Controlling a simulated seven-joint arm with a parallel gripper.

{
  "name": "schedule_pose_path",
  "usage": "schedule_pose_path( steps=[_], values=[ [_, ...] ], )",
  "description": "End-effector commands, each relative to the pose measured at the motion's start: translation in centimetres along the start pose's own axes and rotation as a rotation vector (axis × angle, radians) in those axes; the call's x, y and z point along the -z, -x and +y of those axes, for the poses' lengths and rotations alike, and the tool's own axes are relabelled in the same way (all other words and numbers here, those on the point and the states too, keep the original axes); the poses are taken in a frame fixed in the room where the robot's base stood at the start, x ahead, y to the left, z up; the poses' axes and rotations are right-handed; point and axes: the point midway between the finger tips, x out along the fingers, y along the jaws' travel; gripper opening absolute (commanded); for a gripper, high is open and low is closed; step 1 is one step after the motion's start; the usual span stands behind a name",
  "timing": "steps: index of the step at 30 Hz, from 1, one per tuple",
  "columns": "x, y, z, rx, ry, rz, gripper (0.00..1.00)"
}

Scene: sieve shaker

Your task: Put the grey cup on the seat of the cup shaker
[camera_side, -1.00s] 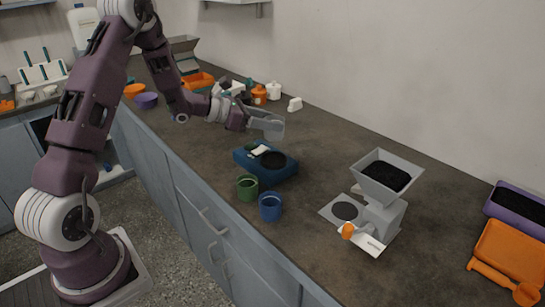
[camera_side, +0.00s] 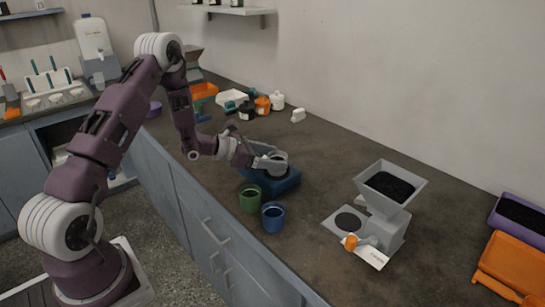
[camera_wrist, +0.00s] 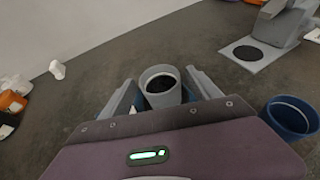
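The grey cup (camera_wrist: 160,72) has dark material inside and stands upright between my fingers in the wrist view. In the side view the grey cup (camera_side: 280,156) is at the seat of the blue cup shaker (camera_side: 285,184), and the seat is hidden under it. I cannot tell whether its base touches the seat. My gripper (camera_side: 270,163) is low over the shaker, shut on the cup with one finger on each side. Only slivers of the shaker show beside the fingers in the wrist view.
A green cup (camera_side: 250,198) and a blue cup (camera_side: 273,217) stand in front of the shaker, near the counter edge. A grey hopper machine (camera_side: 388,203) stands to the right, with orange (camera_side: 510,268) and purple (camera_side: 520,213) trays beyond. Small bottles (camera_side: 262,105) stand behind.

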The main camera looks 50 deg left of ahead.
Motion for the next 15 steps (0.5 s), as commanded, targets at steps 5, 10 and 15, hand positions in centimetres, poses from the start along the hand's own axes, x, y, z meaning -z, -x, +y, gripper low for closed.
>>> schedule_pose_path(
  steps=[5,10,15],
  values=[
    [0.0,0.0,0.0,0.000,0.000,0.000,0.71],
    [-0.3,1.6,0.1,-0.003,0.001,0.001,0.71],
    [-0.3,6.4,0.1,-0.005,0.001,0.001,0.71]
  ],
)
